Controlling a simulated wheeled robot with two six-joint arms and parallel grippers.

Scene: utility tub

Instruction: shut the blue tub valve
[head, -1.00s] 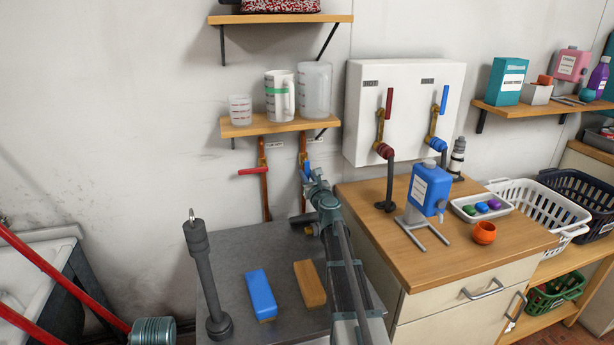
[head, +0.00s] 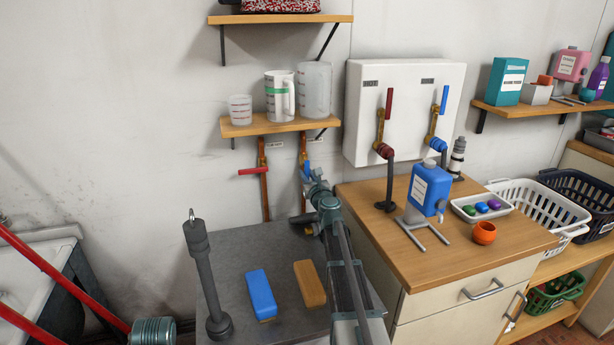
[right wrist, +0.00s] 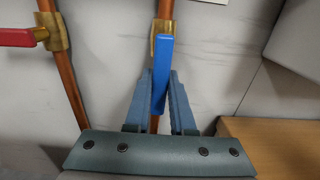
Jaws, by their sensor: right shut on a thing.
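The blue tub valve has a blue lever (head: 307,170) on a copper pipe under the small shelf, left of the white panel. In the right wrist view the blue lever (right wrist: 162,75) points down, nearly along its pipe, below a brass body (right wrist: 163,27). My right gripper (head: 317,180) is at the lever. In the right wrist view its fingers (right wrist: 164,90) are shut on the lever's lower part, one on each side. The fingers partly hide the pipe behind.
A red-lever valve (head: 258,171) sits just left, its lever sideways. A shelf with jugs (head: 262,128) hangs above. The grey surface (head: 235,260) below holds a blue block (head: 261,293) and a brown block (head: 309,284). A wooden counter (head: 455,262) stands at right.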

